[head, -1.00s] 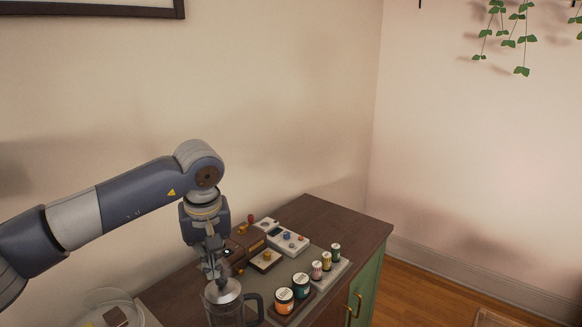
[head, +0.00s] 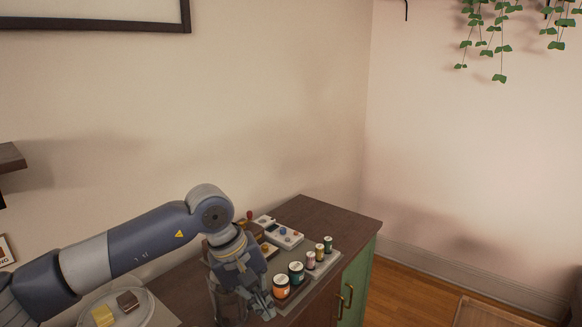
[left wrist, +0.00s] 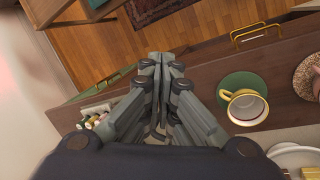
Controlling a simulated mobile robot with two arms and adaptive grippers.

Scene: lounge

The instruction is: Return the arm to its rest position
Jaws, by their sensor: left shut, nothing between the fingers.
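My left gripper (head: 264,310) is over the dark wooden cabinet top, with its arm coming in from the left. Its fingers are together with nothing between them, as the left wrist view (left wrist: 160,62) also shows. A glass jug (head: 231,306) stands on the cabinet behind the gripper and is partly hidden by it. I cannot tell whether they touch. My right gripper is in neither view.
The wrist view shows a cup (left wrist: 245,106) on a green saucer (left wrist: 238,82).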

